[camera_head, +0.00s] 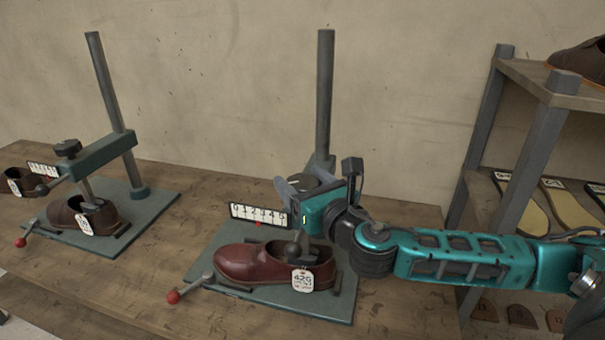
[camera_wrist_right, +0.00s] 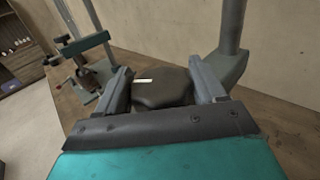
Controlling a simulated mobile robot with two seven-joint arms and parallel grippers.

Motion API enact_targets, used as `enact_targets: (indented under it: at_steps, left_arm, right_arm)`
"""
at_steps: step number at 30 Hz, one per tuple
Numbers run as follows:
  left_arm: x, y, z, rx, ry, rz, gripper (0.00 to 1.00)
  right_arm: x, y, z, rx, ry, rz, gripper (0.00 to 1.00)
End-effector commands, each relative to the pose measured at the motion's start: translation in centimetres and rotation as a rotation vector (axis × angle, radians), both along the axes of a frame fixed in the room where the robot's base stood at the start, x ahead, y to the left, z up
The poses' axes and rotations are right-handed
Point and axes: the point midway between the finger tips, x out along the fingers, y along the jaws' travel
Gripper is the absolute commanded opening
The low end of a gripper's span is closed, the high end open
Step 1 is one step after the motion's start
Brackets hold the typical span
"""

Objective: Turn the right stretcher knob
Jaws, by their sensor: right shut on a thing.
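The right stretcher knob (camera_wrist_right: 163,90) is a dark, many-sided knob with a white mark on its top. It sits between the two grey fingers of my right gripper (camera_wrist_right: 160,76) in the right wrist view. In the head view my right gripper (camera_head: 304,182) is shut on this knob above the right stretcher, and mostly hides it. Below is a red-brown shoe (camera_head: 248,262) with a white tag (camera_head: 302,281), on a green base plate (camera_head: 215,300). A white numbered scale (camera_head: 258,214) with a red pointer (camera_head: 258,224) stands behind the shoe. My left gripper is not in view.
The left stretcher (camera_head: 108,152) stands on the bench with its own dark knob (camera_head: 67,148) and a brown shoe (camera_head: 72,213). A tall grey post (camera_head: 325,90) rises behind my right gripper. A red-ended lever (camera_head: 173,297) sticks out in front. A shelf rack (camera_head: 545,130) stands at right.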

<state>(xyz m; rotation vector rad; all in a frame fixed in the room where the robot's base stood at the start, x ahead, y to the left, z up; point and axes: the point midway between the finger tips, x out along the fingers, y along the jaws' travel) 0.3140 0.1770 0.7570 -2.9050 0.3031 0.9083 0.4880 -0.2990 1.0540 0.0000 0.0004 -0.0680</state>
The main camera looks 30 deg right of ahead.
Motion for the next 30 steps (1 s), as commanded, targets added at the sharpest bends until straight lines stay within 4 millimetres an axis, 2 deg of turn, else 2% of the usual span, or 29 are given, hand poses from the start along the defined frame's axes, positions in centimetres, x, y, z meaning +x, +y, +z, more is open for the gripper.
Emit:
enact_targets:
  at_steps: [1, 7, 30]
  left_arm:
    - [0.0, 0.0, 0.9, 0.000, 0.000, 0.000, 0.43]
    - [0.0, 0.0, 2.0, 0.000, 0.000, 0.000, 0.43]
    - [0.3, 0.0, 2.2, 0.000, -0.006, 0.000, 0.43]
  right_arm:
    - [0.0, 0.2, 0.4, 0.009, 0.001, -0.039, 0.39]
    - [0.0, 0.2, 0.2, 0.010, 0.001, -0.226, 0.39]
    - [0.0, 0.1, 0.0, 0.003, 0.002, -0.940, 0.39]
